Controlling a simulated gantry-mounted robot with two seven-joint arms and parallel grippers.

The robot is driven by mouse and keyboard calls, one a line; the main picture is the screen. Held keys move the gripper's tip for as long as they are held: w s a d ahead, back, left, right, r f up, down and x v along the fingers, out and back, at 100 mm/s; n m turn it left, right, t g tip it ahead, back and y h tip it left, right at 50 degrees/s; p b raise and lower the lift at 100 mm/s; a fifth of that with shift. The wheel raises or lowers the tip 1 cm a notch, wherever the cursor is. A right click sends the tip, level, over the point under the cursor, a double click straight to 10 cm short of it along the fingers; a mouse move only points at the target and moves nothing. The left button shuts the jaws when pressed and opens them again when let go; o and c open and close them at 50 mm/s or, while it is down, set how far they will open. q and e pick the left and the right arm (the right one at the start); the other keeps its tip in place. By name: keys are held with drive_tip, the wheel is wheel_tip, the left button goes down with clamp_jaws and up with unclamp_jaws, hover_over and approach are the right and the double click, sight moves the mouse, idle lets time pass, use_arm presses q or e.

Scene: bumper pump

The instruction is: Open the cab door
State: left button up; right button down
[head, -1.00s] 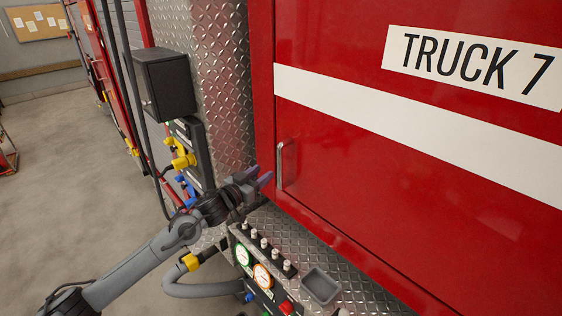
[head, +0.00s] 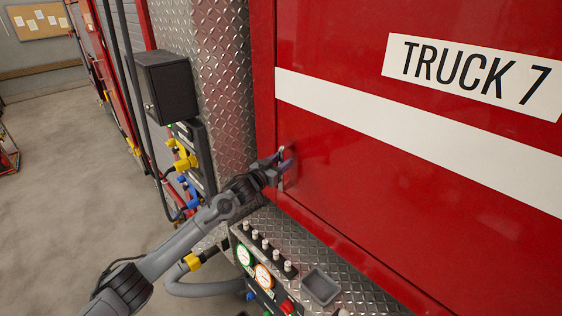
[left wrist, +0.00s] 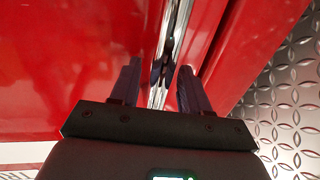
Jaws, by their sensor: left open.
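The red cab door (head: 400,180) fills the right of the head view, with a white stripe and a "TRUCK 7" plate. It looks closed. Its vertical metal handle (head: 282,153) is at the door's left edge, partly hidden by my left gripper (head: 284,163). In the left wrist view the chrome handle (left wrist: 172,45) runs between the two fingers of my left gripper (left wrist: 158,85). The fingers are apart, one on each side of the handle, and not closed on it. My right gripper is in neither view.
A pump panel (head: 262,265) with gauges, several knobs and a grey tray (head: 320,287) lies below the door. A black box (head: 166,85) and yellow and blue valve fittings are on the left. Grey floor (head: 70,190) is open at the far left.

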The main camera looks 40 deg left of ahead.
use_arm(q)
drive_tip(key=shift+w, duration=0.1)
clamp_jaws()
idle(0.3)
drive_tip(key=shift+d, duration=0.1)
